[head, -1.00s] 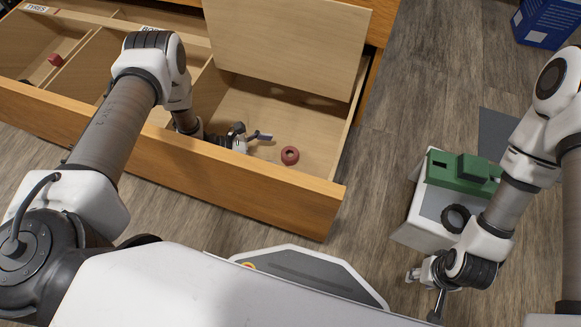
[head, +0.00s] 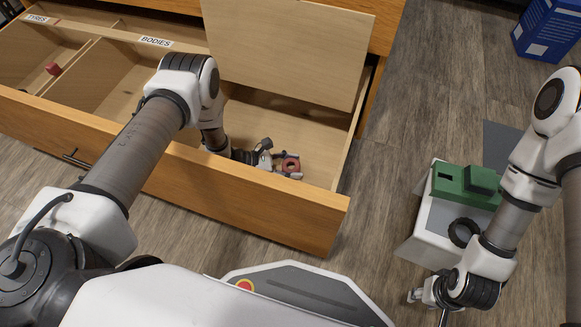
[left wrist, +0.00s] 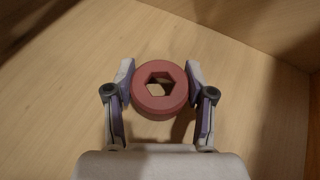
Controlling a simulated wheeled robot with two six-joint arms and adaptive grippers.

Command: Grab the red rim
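The red rim (head: 291,164) is a small ring in the right compartment of the open drawer. In the left wrist view the red rim (left wrist: 160,90) shows a hexagonal hole and sits between the fingers of my left gripper (left wrist: 160,88). The fingers are apart, one on each side of the rim, with a small gap showing at least on the right. In the head view my left gripper (head: 289,165) reaches into the drawer at the rim. My right gripper (head: 428,305) is at the lower right beside the white box; its fingers are too small to read.
The wooden drawer (head: 245,215) has compartments labelled TYRES and BODIES, with another red piece (head: 53,69) at the left. A wooden panel (head: 290,45) leans over the right compartment. A white box (head: 425,240) bears a green body (head: 463,185) and a black tyre (head: 463,232). A blue box (head: 547,30) stands back right.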

